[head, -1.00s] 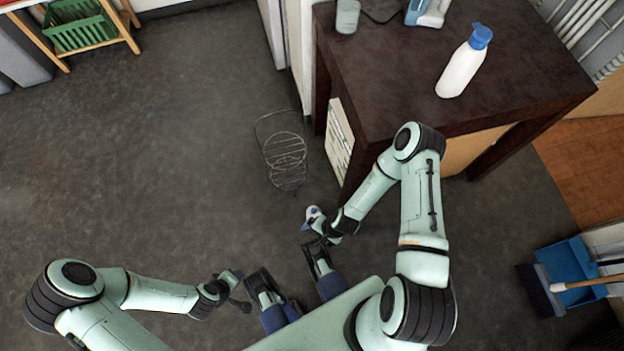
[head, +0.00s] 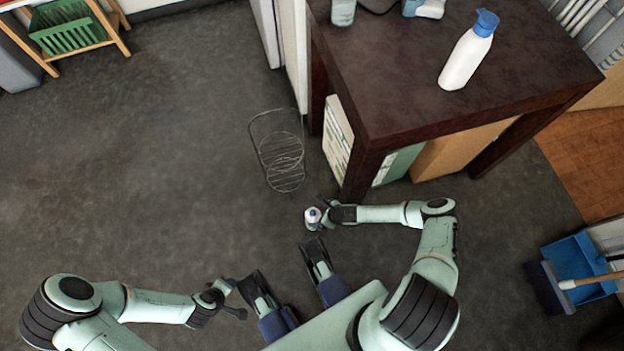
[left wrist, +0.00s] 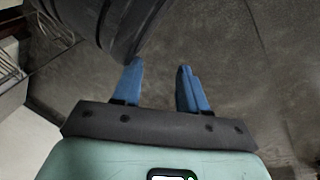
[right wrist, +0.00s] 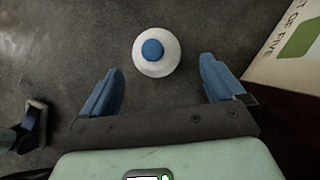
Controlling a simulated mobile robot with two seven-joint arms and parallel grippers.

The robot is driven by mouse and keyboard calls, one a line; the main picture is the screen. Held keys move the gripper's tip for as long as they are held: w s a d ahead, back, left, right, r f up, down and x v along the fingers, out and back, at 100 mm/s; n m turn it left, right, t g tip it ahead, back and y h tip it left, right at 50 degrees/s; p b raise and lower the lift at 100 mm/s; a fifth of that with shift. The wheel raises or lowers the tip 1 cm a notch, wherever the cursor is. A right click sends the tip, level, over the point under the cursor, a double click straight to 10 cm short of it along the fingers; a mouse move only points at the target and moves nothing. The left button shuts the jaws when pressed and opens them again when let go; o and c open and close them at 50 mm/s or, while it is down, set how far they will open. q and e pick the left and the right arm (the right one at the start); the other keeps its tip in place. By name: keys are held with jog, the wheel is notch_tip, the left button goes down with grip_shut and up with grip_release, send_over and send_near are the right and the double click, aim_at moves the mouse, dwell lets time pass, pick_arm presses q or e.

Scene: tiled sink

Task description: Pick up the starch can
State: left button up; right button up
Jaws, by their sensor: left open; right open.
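The starch can (head: 313,218), small and white with a blue cap, stands on the dark floor near the table's front leg. In the right wrist view the can (right wrist: 170,65) is seen from above, ahead of and between the fingertips, with gaps to both fingers. My right gripper (head: 323,214) is open and empty beside the can, on its right in the head view. The blue fingers of my right gripper (right wrist: 158,74) are spread wider than the can. My left gripper (head: 236,298) is open and empty, low over the floor at the left, away from the can.
A dark table (head: 410,95) stands at the upper right, bearing a white bottle (head: 466,60) with a blue cap. Boxes (head: 338,140) sit beneath it. A wire rack (head: 282,160) lies just behind the can. A blue dustpan (head: 577,262) is at far right. The left floor is clear.

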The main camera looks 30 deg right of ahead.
aim_at(317, 215)
jog(key=b+x, duration=0.3)
jog(key=x, duration=0.3)
jog(key=shift+a, duration=0.2)
jog(key=shift+w+f, duration=0.15)
jog(key=shift+w, duration=0.05)
pick_arm(q)
jog(key=s+a+f+g, duration=0.1)
jog(key=s+f+g, duration=0.1)
jog(key=s+f, duration=0.3)
jog(key=s, duration=0.2)
jog(key=shift+s+f+n+g, duration=0.3)
jog(key=shift+g, duration=0.1)
pick_arm(e)
grip_shut()
pick_arm(q)
jog(key=shift+w, duration=0.1)
